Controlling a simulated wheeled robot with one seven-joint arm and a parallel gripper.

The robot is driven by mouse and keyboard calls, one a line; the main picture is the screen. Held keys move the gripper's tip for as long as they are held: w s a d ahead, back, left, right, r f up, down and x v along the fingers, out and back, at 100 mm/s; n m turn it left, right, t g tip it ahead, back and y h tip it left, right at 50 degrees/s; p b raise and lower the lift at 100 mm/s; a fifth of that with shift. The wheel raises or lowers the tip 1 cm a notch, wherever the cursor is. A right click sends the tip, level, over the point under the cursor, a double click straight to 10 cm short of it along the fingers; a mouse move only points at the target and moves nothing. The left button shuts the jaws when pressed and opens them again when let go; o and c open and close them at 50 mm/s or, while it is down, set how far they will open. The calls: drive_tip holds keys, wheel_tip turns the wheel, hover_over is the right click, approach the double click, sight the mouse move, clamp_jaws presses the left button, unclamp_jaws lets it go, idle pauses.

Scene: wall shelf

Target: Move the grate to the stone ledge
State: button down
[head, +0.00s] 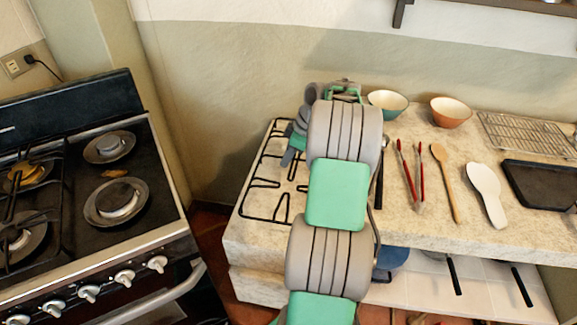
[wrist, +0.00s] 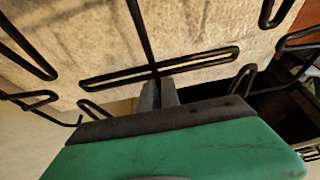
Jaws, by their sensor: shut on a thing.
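The grate (head: 265,184) is a black wire frame over the left end of the pale stone ledge (head: 245,238). My gripper (head: 289,157) is at the grate's right side, partly hidden by my own arm. In the wrist view the two grey fingers (wrist: 159,94) are shut on a bar of the grate (wrist: 143,36). Stone shows close behind the bars. I cannot tell whether the grate rests fully on the stone or hangs slightly above it. My arm hides part of the grate's right side in the head view.
A black stove (head: 118,202) stands left, with bare burners on its right side. Right of my arm, the ledge holds red-handled tongs (head: 406,172), a wooden spoon (head: 447,185), a white paddle (head: 487,193), a black tray (head: 541,186), a wire rack (head: 522,135) and two bowls (head: 388,103).

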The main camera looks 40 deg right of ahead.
drive_tip(key=shift+w+d+f, duration=0.5)
drive_tip(key=shift+d+f, duration=0.2)
drive_tip(key=shift+w+d+f, duration=0.15)
drive_tip(key=shift+f, duration=1.8)
drive_tip(key=c, duration=1.6)
unclamp_jaws()
drive_tip(key=p+v, duration=0.2)
drive_tip(key=v, duration=1)
